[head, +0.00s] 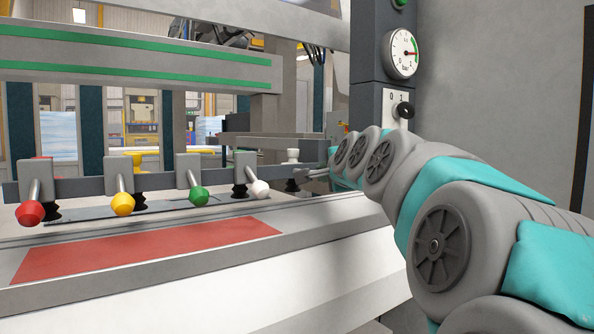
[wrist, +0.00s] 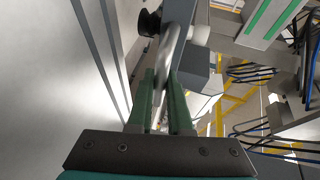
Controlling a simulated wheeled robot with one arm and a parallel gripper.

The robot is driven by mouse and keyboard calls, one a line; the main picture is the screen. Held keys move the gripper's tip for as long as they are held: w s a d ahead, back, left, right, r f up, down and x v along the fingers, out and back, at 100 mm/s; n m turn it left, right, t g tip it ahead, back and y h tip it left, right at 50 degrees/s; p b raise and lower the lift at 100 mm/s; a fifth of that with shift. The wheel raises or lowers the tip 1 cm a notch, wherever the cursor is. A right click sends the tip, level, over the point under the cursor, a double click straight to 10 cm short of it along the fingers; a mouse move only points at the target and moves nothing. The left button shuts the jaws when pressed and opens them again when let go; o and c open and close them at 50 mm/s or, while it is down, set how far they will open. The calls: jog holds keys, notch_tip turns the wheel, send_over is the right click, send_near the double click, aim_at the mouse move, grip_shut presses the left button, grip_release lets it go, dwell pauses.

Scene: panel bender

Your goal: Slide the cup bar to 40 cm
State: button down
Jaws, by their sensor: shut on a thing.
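The cup bar (head: 75,187) is a long grey bar across the left and middle of the head view. Several grey blocks on it carry dark suction cups and levers with red (head: 30,212), yellow (head: 123,204), green (head: 199,196) and white (head: 259,188) knobs. My gripper (wrist: 163,80) has its two green fingers shut on a bright metal handle (wrist: 171,48) by the bar's end. A dark cup (wrist: 150,22) and a white round part (wrist: 200,35) show beyond the fingers. In the head view my arm reaches the bar's right end; the grip is too small to make out there.
A red strip (head: 150,250) lies on the pale machine table (head: 230,280) in front of the bar. A column with a pressure gauge (head: 401,54) and a black selector knob (head: 405,110) stands just behind my arm. A green-striped beam (head: 130,58) spans above.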

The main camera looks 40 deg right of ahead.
jog(key=s+b, duration=0.3)
jog(key=s, duration=1.4)
jog(key=shift+a+r, duration=0.25)
jog(key=shift+a, duration=0.2)
jog(key=shift+s, duration=0.1)
jog(key=c, duration=1.1)
grip_release()
jog(key=shift+s, duration=0.15)
jog(key=shift+o, duration=1.3)
jog(key=shift+f, duration=0.15)
